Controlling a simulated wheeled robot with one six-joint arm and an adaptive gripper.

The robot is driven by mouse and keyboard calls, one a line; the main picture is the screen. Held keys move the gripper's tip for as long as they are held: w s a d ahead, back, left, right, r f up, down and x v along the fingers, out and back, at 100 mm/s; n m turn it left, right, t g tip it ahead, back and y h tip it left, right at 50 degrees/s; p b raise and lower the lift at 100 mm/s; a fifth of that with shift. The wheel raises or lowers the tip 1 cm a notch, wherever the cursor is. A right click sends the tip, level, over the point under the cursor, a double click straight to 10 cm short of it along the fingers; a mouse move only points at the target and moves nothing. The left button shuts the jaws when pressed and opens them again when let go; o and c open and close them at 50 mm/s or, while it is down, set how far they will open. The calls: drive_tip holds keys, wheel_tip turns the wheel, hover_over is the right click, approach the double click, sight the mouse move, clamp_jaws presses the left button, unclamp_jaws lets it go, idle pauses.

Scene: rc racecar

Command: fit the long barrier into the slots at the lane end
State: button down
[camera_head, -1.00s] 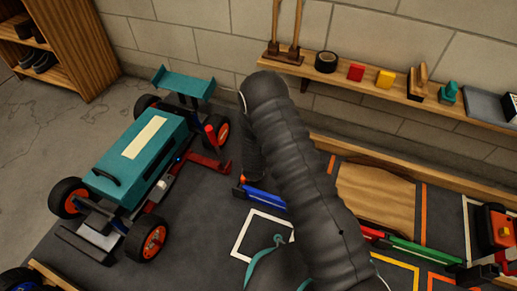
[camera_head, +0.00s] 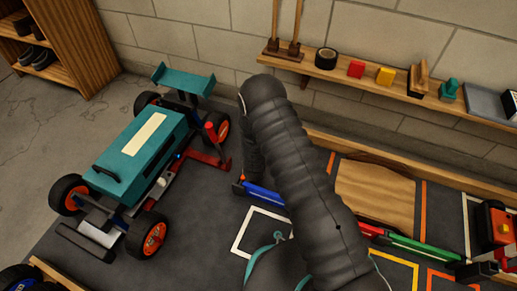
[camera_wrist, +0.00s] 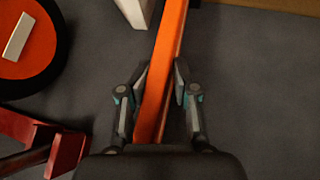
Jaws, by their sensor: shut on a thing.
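A long orange bar (camera_wrist: 168,60), seemingly the long barrier, runs lengthwise through the wrist view, from the top edge down between my fingers. My gripper (camera_wrist: 163,95) is shut on it, with one finger on each side. The bar leans slightly, its far end to the right. In the head view my dark arm covers the gripper and most or all of this bar. I cannot make out the slots at the lane end in either view.
A teal racecar (camera_head: 145,150) stands left, near a red stand (camera_head: 208,158). A blue piece (camera_head: 263,195) lies beside my arm. A wall shelf (camera_head: 440,103) runs behind.

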drive_tip(key=c, duration=0.8)
unclamp_jaws()
drive_tip(key=shift+o, duration=0.2)
drive_tip(key=v, duration=1.2)
